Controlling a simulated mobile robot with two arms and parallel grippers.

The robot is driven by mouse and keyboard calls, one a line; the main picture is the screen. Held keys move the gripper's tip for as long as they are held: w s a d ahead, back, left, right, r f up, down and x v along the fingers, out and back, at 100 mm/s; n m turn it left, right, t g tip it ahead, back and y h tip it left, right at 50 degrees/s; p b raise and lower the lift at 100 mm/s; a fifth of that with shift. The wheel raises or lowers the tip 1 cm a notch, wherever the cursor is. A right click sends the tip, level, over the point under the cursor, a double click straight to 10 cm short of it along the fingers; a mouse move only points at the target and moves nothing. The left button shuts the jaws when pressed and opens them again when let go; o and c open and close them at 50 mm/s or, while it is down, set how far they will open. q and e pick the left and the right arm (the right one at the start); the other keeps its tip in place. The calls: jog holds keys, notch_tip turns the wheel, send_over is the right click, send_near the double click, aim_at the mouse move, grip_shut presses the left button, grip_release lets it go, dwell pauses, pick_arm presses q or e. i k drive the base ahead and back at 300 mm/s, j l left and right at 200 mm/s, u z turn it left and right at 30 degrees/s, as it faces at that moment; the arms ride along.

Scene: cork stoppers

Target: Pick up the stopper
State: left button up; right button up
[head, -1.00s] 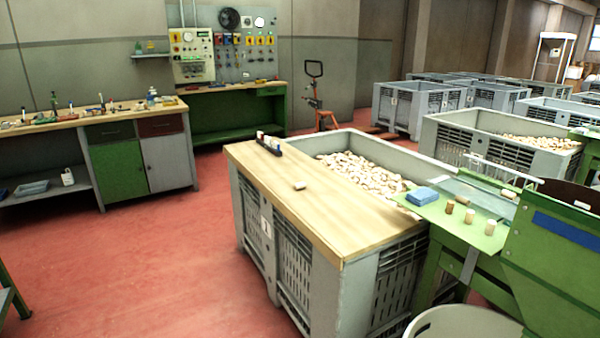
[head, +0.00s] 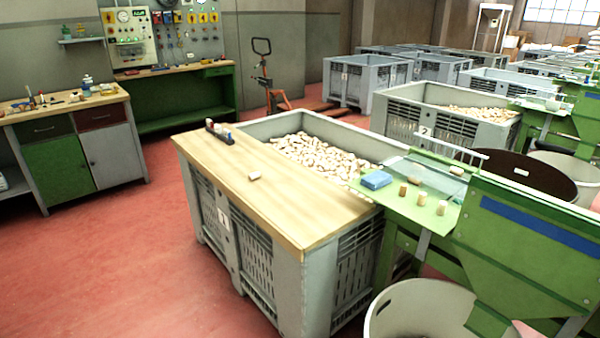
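A single pale stopper (head: 255,175) lies on its side on the wooden board (head: 290,215) that covers the near part of a grey crate. Several stoppers stand upright on the green machine ledge, among them a light one (head: 442,208) and a brown one (head: 403,189). Another stopper (head: 456,170) lies on the machine behind them. Many loose stoppers (head: 320,158) fill the open part of the crate. Neither of my grippers is in the head view.
A blue sponge or cloth (head: 376,180) lies on the ledge. A round grey bin (head: 425,310) stands at the front right. The red floor (head: 130,270) at left is clear.

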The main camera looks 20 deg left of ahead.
aim_at(252, 176)
jog(key=i+j+z, duration=0.25)
jog(key=j, duration=0.25)
jog(key=i+j+z, duration=0.1)
jog(key=j+z, duration=0.15)
jog(key=j, duration=0.2)
jog(key=i+j+z, duration=0.1)
jog(key=j+z, duration=0.15)
jog(key=j, duration=0.3)
jog(key=j+z, duration=0.25)
jog(key=j, duration=0.3)
jog(key=i, duration=0.05)
